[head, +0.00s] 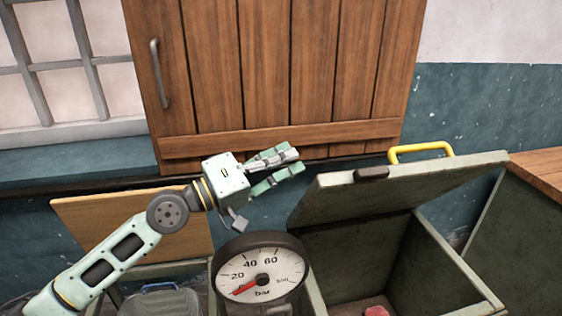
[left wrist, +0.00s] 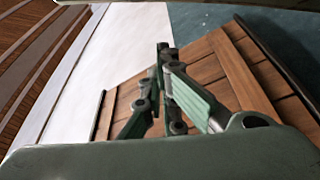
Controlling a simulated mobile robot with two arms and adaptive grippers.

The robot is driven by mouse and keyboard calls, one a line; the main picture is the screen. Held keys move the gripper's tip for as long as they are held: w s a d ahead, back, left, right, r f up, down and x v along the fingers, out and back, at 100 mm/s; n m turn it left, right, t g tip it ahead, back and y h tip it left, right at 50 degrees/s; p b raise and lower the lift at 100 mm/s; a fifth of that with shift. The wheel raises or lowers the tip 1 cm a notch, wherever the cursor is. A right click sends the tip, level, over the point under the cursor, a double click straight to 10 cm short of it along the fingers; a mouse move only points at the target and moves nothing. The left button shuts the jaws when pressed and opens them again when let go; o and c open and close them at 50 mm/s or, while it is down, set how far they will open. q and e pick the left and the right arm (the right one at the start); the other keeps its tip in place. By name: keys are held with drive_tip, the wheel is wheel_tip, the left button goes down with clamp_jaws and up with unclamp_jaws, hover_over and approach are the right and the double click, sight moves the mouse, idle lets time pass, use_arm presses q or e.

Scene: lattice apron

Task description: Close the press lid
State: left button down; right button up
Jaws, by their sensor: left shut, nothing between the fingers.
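The press lid (head: 400,188) is a grey-green panel with a yellow handle (head: 420,150) on its far edge. It stands tilted open above the press box (head: 440,258), whose inside shows. My left gripper (head: 298,160) is shut and empty, left of the lid and above its near left corner, in front of the wooden shutter. It also shows in the left wrist view (left wrist: 163,52), pointing toward brown boards. The lid is not seen in the left wrist view. My right gripper is not in view.
A red thing (head: 376,311) lies inside the box. A wooden shutter (head: 280,70) hangs behind.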

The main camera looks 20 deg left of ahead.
use_arm(q)
drive_tip(key=s+m+b, duration=0.1)
drive_tip(key=s+d+f+m+h+b, duration=0.1)
drive_tip(key=b, duration=0.1)
drive_tip(key=s+d+m+b, duration=0.1)
drive_tip(key=shift+s+d+f+m+b, duration=0.15)
drive_tip(key=shift+s+f+m+b, duration=0.1)
drive_tip(key=shift+m+b, duration=0.15)
drive_tip(key=shift+r, duration=0.15)
